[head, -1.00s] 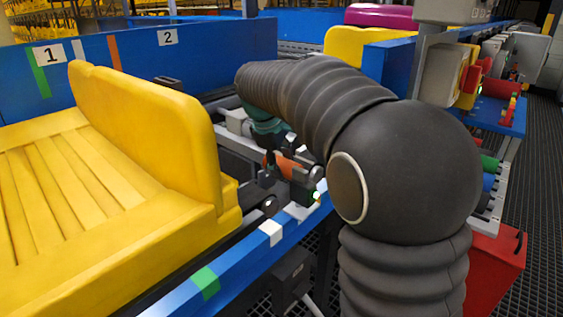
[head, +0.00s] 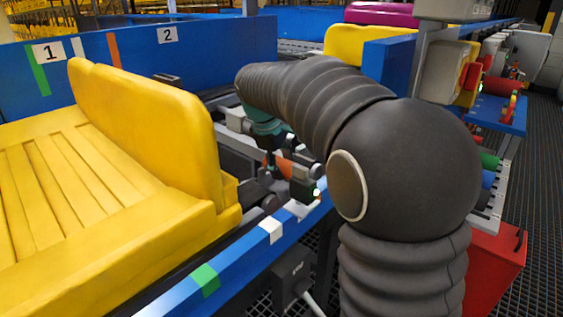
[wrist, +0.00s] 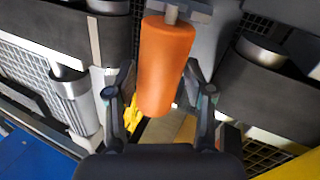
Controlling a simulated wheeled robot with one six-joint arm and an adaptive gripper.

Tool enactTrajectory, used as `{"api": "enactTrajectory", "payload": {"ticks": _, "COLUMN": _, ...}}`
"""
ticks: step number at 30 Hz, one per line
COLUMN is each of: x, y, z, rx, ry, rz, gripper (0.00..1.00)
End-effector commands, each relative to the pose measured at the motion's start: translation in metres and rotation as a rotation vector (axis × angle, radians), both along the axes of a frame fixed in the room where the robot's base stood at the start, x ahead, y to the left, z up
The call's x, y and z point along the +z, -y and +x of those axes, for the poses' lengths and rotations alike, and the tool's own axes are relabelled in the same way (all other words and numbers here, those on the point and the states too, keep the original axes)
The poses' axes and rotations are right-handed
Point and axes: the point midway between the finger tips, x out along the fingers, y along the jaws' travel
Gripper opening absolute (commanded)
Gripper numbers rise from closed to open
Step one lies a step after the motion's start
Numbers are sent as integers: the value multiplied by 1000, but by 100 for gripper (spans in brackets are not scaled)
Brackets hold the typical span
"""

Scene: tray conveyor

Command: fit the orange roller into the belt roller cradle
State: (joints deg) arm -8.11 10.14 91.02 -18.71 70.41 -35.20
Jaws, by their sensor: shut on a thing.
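The orange roller (wrist: 165,65) is held lengthwise between the two fingers of my gripper (wrist: 160,80) in the wrist view. Its metal shaft end shows at the top, near a grey part of the frame; I cannot tell whether they touch. In the head view, part of the orange roller (head: 283,167) shows beside my gripper (head: 298,178), at the gap in the conveyor just right of the yellow tray. The arm hides much of this spot. The belt roller cradle cannot be clearly made out, and I cannot tell whether the roller sits in it.
A large yellow tray (head: 150,120) stands close left of my gripper. A blue side rail (head: 250,255) with white and green marks runs along the front. Dark belt sections (wrist: 75,32) and (wrist: 262,88) flank the roller. A red box (head: 495,262) stands at the right.

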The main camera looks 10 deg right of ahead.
Motion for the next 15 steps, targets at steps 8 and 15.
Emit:
{"api": "enactTrajectory", "payload": {"ticks": 8, "x": -6, "y": 0, "z": 0, "rx": 0, "ry": 1, "rz": 0, "gripper": 0}}
{"api": "enactTrajectory", "payload": {"ticks": 15, "x": -11, "y": 0, "z": 0, "rx": 0, "ry": 1, "rz": 0, "gripper": 0}}
